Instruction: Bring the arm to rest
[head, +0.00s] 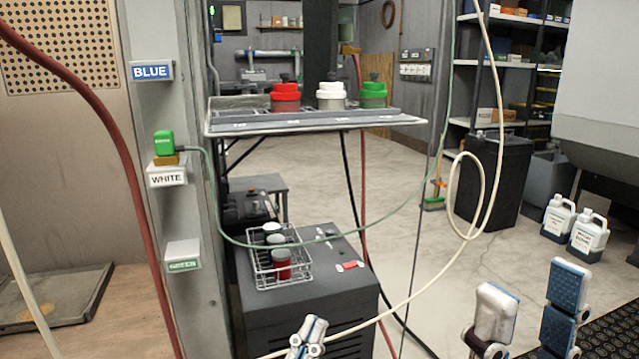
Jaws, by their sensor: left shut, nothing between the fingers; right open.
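My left gripper (309,329) is at the bottom edge, in front of the dark grey cabinet (310,290). Its fingers are together with nothing between them. My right gripper (530,297) is at the lower right, with its fingers wide apart and nothing between them. One of its fingers shows a blue pad. Most of both arms is out of view.
A wire basket (262,274) with cups stands on the cabinet. A shelf (310,126) holds red, white and green-lidded pots. A green connector (163,144) sits at the WHITE bracket (167,177); its green cable and a cream hose (455,240) hang across the middle.

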